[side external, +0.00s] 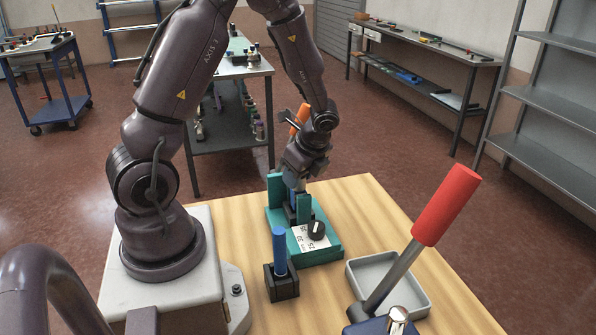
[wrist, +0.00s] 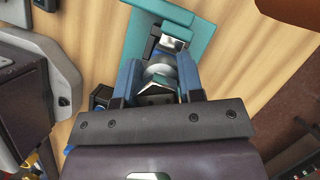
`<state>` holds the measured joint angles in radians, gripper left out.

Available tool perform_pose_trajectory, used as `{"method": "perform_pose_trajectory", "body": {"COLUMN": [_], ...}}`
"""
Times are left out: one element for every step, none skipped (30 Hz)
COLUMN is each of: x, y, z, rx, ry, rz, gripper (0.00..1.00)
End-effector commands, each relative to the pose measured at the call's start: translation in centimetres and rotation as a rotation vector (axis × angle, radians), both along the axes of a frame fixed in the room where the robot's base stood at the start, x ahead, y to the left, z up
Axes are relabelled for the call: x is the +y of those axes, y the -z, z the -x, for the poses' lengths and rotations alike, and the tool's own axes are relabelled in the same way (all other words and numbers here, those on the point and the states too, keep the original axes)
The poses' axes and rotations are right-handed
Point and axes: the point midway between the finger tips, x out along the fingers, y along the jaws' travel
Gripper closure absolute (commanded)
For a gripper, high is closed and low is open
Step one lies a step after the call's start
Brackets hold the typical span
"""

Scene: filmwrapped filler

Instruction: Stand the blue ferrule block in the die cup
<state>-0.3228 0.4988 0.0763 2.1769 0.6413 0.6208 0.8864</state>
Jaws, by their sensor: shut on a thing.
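My gripper (wrist: 160,78) is low over the teal fixture (side external: 325,246), at its rear uprights. In the wrist view its two blue-grey fingers close on a pale silvery piece (wrist: 158,70); I cannot tell whether this is part of the ferrule block. In the side view, a dark cup-like part (side external: 304,210) sits between the teal uprights just below the fingers, with some blue above it. The gripper hides most of that contact. A blue upright cylinder (side external: 279,246) stands in a black block (side external: 283,285) on the table in front of the fixture, apart from the gripper.
A black knob (side external: 317,230) on a white marked plate is on the fixture. A grey shallow tray (side external: 421,303) and a lever with a red handle (side external: 446,205) stand at right. The wooden table (side external: 371,200) is clear at back right.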

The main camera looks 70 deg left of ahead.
Motion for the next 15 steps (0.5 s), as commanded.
{"method": "perform_pose_trajectory", "body": {"x": [0.0, 0.0, 0.0, 0.0, 0.0, 0.0, 0.0, 0.0, 0.0, 0.0, 0.0, 0.0, 0.0, 0.0, 0.0], "y": [0.1, 0.2, 0.3, 0.4, 0.4, 0.5, 0.6, 0.7, 0.8, 0.9, 1.0, 1.1, 1.2, 1.2, 1.3], "z": [0.0, 0.0, 0.0, 0.0, 0.0, 0.0, 0.0, 0.0, 0.0, 0.0, 0.0, 0.0, 0.0, 0.0, 0.0], "rx": [0.002, 0.001, 0.001, 0.001, 0.001, 0.001, 0.001, 0.001, 0.0, 0.0, 0.0, 0.001, 0.001, 0.001, 0.001], "ry": [0.001, 0.0, 0.0, 0.0, 0.0, -0.001, -0.001, -0.001, -0.001, -0.001, -0.001, 0.0, 0.0, 0.0, 0.0], "rz": [0.0, 0.0, 0.0, 0.0, 0.0, -0.001, -0.001, -0.001, 0.0, 0.0, 0.0, 0.0, 0.0, 0.0, 0.0], "gripper": [0.97, 0.97, 0.97, 0.97, 0.97, 0.97, 0.97, 0.97, 0.97, 0.97, 0.97, 0.97, 0.97, 0.97, 0.97]}}
